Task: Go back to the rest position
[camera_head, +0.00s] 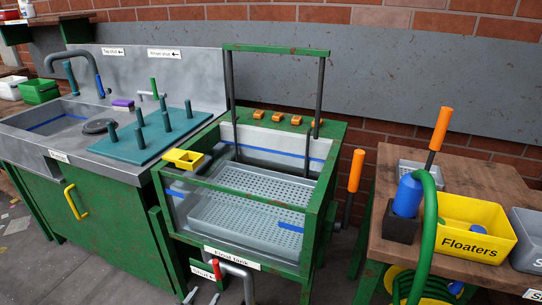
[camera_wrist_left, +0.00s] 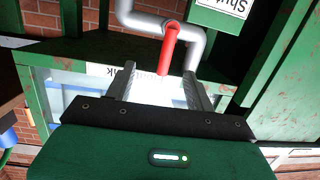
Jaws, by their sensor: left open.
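My left gripper (camera_head: 202,298) shows only as two grey fingertips at the bottom edge of the head view, in front of the float tank. In the left wrist view the gripper (camera_wrist_left: 160,85) is open, with its two fingers apart and nothing held between them. A red lever (camera_wrist_left: 170,45) on a grey pipe (camera_wrist_left: 145,20) lies just beyond the fingertips, apart from the closed-in space of the jaws as far as I can tell. The red lever also shows in the head view (camera_head: 215,268). My right gripper is in neither view.
The green-framed float tank (camera_head: 318,215) holds a perforated grey tray. A sink bench (camera_head: 50,160) stands left. A wooden table (camera_head: 400,250) on the right bears a yellow Floaters bin (camera_head: 490,222) and a blue cylinder (camera_head: 407,195).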

